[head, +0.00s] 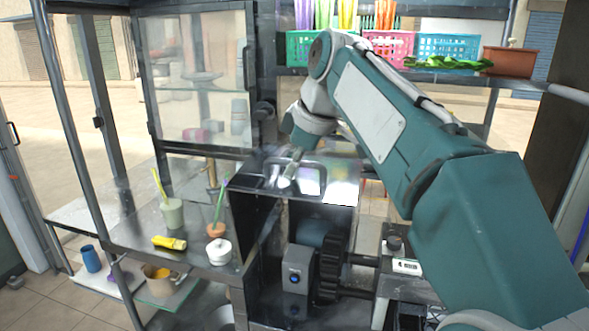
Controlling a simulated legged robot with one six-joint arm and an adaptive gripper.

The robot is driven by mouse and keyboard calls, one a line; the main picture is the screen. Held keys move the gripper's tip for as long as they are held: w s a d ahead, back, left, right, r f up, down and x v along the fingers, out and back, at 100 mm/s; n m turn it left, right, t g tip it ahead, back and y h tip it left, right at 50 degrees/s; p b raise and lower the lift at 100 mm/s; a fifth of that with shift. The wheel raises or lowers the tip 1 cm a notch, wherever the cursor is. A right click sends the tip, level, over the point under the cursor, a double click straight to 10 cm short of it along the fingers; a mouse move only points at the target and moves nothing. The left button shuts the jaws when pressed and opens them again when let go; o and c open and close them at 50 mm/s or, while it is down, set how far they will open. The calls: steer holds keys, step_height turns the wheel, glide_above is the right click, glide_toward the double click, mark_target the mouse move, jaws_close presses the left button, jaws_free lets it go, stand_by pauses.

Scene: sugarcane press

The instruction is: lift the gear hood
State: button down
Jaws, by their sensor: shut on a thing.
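The gear hood (340,189) is a shiny metal cover with a handle on its top, in the middle of the head view. Below its front edge a dark toothed gear (330,262) and a grey box with a blue button (297,270) show. My gripper (289,180) is at the handle on the hood's top, pointing down, and is shut on it. The fingertips are small and blurred by glare, so the exact grasp is hard to see. My arm hides part of the area to the right of the hood.
A metal counter left of the hood holds a white lidded pot (219,251), a yellow tube (169,242) and a pale cup (172,213). Coloured baskets (447,47) and a brown planter (508,61) stand on a shelf behind. A glass-paned frame (196,75) stands at back left.

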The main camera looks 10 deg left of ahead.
steer(key=c, duration=0.7)
jaws_free()
steer(key=shift+a, duration=0.2)
steer(key=v, duration=0.7)
steer(key=shift+r, duration=0.1)
